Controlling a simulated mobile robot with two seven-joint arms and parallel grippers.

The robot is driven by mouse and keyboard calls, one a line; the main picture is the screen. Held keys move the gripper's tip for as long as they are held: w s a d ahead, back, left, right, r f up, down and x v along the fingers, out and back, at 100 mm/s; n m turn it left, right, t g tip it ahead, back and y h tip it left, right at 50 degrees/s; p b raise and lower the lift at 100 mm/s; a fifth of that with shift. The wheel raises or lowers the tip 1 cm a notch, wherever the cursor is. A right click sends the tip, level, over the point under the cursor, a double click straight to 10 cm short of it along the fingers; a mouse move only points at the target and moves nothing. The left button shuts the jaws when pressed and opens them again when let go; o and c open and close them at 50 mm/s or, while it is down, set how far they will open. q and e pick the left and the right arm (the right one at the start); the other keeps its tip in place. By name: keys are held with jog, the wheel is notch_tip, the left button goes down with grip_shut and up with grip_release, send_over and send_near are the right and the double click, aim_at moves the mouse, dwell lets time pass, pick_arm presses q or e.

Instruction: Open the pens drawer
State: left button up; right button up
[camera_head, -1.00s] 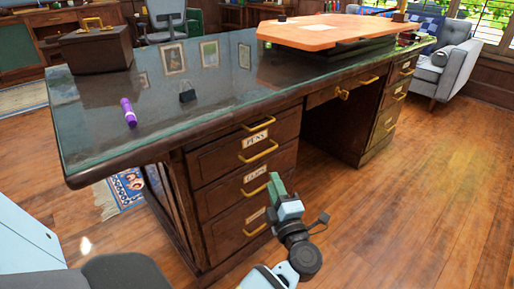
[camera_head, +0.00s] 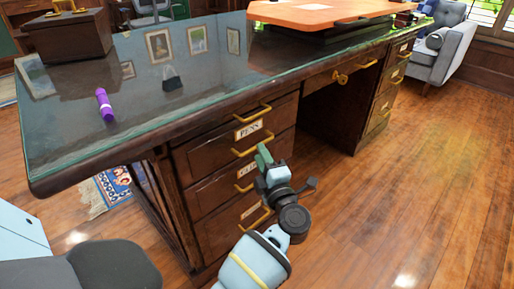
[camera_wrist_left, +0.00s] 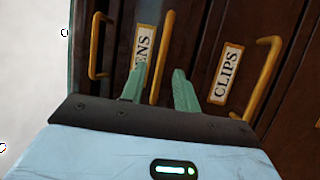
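The pens drawer (camera_head: 208,151) is a dark wood drawer front in the desk's near pedestal, and it looks shut. Its PENS label (camera_head: 248,129) sits just above its brass handle (camera_head: 245,151). My left gripper (camera_head: 262,154) is in front of this handle. In the left wrist view the two green fingers of the left gripper (camera_wrist_left: 159,72) are apart, with the PENS handle (camera_wrist_left: 162,50) between them. I cannot tell whether they touch it. One finger covers part of the PENS label (camera_wrist_left: 143,43). My right gripper is not in view.
The CLIPS drawer (camera_head: 207,194) is just below, with its own handle (camera_wrist_left: 262,75). Another handle (camera_head: 254,114) is above the PENS label. The wood floor (camera_head: 400,200) to the right is clear.

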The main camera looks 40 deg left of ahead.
pick_arm(q)
jog(key=shift+b+x, duration=0.35)
jog(key=shift+x, duration=1.8)
grip_shut()
